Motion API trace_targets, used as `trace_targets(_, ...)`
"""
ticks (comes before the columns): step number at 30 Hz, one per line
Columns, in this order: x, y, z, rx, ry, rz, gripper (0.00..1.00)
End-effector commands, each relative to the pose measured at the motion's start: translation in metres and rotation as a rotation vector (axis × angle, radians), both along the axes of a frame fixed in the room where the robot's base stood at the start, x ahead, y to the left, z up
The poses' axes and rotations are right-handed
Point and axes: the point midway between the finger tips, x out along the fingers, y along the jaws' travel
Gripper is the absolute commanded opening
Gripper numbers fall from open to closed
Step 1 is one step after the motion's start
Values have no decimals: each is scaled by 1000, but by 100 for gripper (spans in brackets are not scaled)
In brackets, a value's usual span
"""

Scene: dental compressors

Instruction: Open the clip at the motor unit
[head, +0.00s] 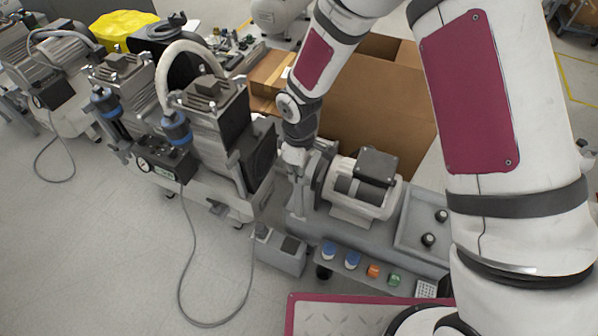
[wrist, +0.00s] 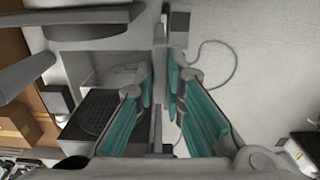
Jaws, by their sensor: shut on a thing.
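The motor unit (head: 362,190) is a pale cylinder with a dark box on top, on a grey bench in the head view. My gripper (head: 296,166) reaches down at its left end. In the wrist view the two teal-padded fingers (wrist: 161,75) of my gripper stand close together. A narrow grey upright piece (wrist: 159,38), which looks like the clip, lies between them, and the gripper is shut on it.
Compressors (head: 205,120) with a looping grey hose (head: 183,255) stand close on the left. A large cardboard box (head: 375,105) is behind the motor unit. A row of coloured knobs (head: 373,271) runs along the bench front. Open floor (head: 90,265) lies at the lower left.

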Motion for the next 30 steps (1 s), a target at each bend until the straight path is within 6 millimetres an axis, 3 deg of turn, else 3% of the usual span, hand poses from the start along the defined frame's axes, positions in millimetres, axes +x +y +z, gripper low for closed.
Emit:
trace_targets(5, 1, 0, 0, 1, -1, 0, 0)
trace_targets(6, 1, 0, 0, 1, -1, 0, 20)
trace_targets(8, 1, 0, 0, 1, -1, 0, 31)
trace_targets(20, 1, 0, 6, 0, -2, -1, 31)
trace_targets(30, 2, 0, 68, 2, -5, -1, 31)
